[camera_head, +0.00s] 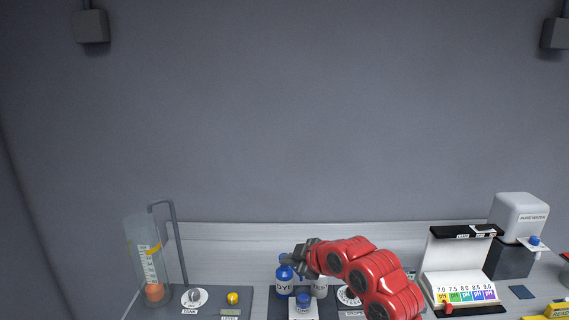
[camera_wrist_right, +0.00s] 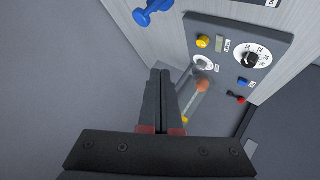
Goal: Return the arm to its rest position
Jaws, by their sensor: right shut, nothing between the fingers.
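My right arm, red, comes in from the lower right in the head view. Its gripper (camera_head: 290,257) is over the bench near the blue-capped dye bottle (camera_head: 285,283); whether they touch I cannot tell. In the wrist view the right gripper (camera_wrist_right: 162,75) has its two dark fingers close together, with nothing held. My left gripper does not show.
A clear cylinder (camera_head: 147,250) with an orange ball stands at the left, beside a control panel (camera_head: 212,312). A test bottle (camera_head: 320,289) is beneath my arm. A pH chart box (camera_head: 460,262) and pure water dispenser (camera_head: 519,220) stand at the right.

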